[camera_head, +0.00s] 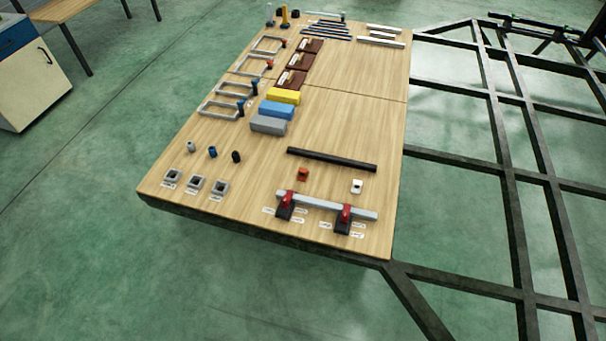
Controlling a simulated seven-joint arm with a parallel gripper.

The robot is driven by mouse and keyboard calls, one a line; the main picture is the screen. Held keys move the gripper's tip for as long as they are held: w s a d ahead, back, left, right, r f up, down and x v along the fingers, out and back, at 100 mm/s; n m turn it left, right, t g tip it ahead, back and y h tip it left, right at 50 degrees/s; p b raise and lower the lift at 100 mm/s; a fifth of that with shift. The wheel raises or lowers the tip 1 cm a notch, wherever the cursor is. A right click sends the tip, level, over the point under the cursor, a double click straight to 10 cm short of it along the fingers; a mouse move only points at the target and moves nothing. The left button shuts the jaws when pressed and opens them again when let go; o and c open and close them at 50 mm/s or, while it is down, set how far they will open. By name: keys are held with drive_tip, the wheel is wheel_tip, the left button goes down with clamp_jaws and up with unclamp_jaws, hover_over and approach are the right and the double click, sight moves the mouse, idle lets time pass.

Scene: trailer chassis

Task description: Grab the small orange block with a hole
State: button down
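A small orange block (303,174) sits on the wooden table, in the front right part. A dark spot shows on it, but it is too small to tell for sure that this is a hole. It stands apart from its neighbours, between a black bar (331,160) behind it and a grey bar (326,206) in front. A small white block (357,186) of similar size lies to its right. My gripper is not in view.
Two red-and-black clamps (285,205) (345,219) hold the grey bar near the table's front edge. Yellow, blue and grey blocks (268,125) lie farther back. Small cylinders (212,152) and square grey pieces (196,184) stand left.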

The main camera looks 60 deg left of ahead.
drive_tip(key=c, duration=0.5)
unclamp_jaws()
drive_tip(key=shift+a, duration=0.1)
